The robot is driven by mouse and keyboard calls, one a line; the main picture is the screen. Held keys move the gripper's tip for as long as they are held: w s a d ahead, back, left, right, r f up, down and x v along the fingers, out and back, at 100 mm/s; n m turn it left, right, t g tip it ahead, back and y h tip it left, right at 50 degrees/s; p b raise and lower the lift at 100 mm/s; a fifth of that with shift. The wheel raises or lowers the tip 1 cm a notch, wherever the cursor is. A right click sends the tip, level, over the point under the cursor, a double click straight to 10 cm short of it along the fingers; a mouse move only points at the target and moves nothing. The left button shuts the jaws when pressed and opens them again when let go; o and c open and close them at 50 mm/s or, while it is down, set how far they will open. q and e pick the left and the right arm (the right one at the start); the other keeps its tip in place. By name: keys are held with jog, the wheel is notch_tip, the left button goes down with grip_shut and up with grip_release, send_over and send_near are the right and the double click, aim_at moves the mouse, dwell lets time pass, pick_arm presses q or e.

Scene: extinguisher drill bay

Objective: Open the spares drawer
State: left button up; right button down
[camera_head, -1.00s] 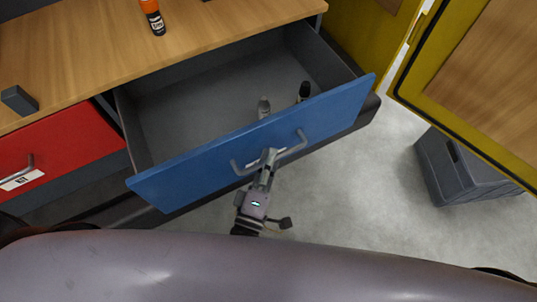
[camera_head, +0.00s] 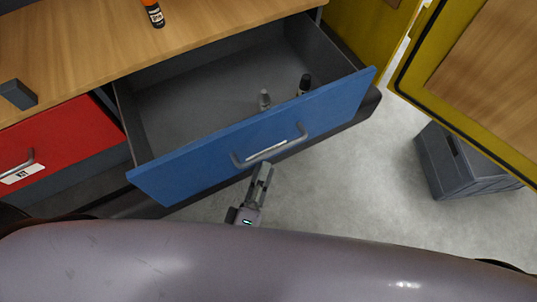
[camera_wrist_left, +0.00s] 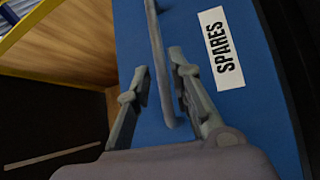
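The blue spares drawer (camera_head: 200,172) is pulled well out of the bench in the head view, its inside showing. Its front carries a grey bar handle (camera_head: 292,143). In the left wrist view the blue front bears a white label (camera_wrist_left: 222,48) reading SPARES, and the handle (camera_wrist_left: 158,62) runs lengthwise in line with the gap between my fingers. My left gripper (camera_head: 264,171) is just in front of the handle, on the near side. Its two fingers (camera_wrist_left: 160,68) are apart with nothing gripped. My right gripper is not in view.
A red drawer (camera_head: 60,140) is at left. An orange-and-black bottle (camera_head: 153,13) and dark block (camera_head: 18,94) are on the bench. A yellow-framed door (camera_head: 470,80) and grey crate (camera_head: 465,165) are right.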

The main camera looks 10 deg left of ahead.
pick_arm(q)
jog(key=r+v, duration=0.1)
jog(key=v, duration=0.5)
jog(key=shift+s+f, duration=0.35)
jog(key=shift+f, duration=0.2)
jog(key=s+a+f+m+g, duration=0.1)
jog(key=a+f+m+g, duration=0.2)
jog(key=f, duration=0.7)
jog(key=s+f+m+g, duration=0.1)
jog(key=f+m+g, duration=0.25)
jog(key=f, duration=0.65)
jog(key=a+f+m+g, duration=0.25)
jog(key=f+m, duration=0.25)
jog(key=f, duration=0.5)
jog(key=s+a+f+m+g+y, duration=0.3)
jog(key=s+a+f+m+g, duration=0.2)
jog(key=s+a+f+g, duration=0.4)
jog(key=s+a+f, duration=0.3)
jog(key=s+f, duration=0.3)
jog(key=shift+a+y, duration=0.15)
jog(key=shift+y, duration=0.25)
